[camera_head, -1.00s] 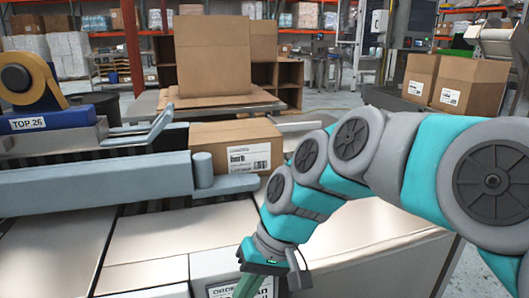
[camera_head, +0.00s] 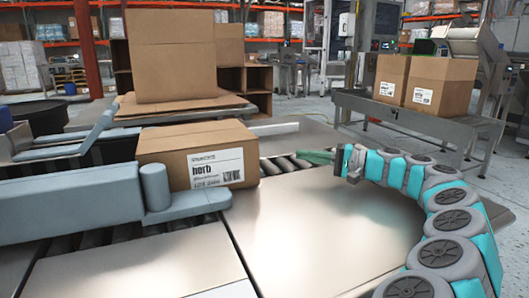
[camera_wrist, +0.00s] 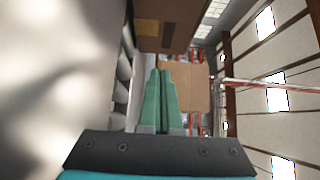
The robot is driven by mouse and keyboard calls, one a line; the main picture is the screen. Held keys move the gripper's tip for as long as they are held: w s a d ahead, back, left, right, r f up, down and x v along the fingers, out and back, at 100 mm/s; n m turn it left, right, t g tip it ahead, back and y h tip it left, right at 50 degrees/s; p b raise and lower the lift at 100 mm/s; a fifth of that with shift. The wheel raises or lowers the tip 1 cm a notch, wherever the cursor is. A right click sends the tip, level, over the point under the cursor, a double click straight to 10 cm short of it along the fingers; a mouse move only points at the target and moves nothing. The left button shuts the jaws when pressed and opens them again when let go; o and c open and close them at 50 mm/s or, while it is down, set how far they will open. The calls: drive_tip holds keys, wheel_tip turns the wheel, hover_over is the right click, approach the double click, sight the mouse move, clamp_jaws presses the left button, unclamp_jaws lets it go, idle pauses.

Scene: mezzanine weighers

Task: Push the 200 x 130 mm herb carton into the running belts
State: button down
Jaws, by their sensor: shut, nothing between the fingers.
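The herb carton (camera_head: 165,161) is a brown box with a white label reading "herb". In the head view it sits on rollers behind the grey guide bar (camera_head: 75,200), against the bar's rounded end post. My gripper (camera_head: 303,156) is to the right of the carton, low over the rollers and apart from it. Its green fingers point left towards the carton's side. In the wrist view the fingers (camera_wrist: 166,98) lie together with nothing between them. I cannot clearly make out the running belts.
Bare rollers (camera_head: 283,167) show between carton and gripper. Smooth metal plates (camera_head: 310,235) lie in front. A larger carton (camera_head: 170,60) stands on a table behind. Two cartons (camera_head: 440,88) stand on a conveyor at back right. A blue-grey bracket (camera_head: 98,130) is left of the herb carton.

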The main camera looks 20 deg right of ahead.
drive_tip(key=b+x, duration=0.1)
drive_tip(key=x, duration=0.9)
drive_tip(key=shift+a+f, duration=0.1)
drive_tip(key=shift+a, duration=0.05)
drive_tip(key=shift+s+a, duration=0.15)
drive_tip(key=shift+a, duration=1.6)
drive_tip(key=shift+a, duration=0.1)
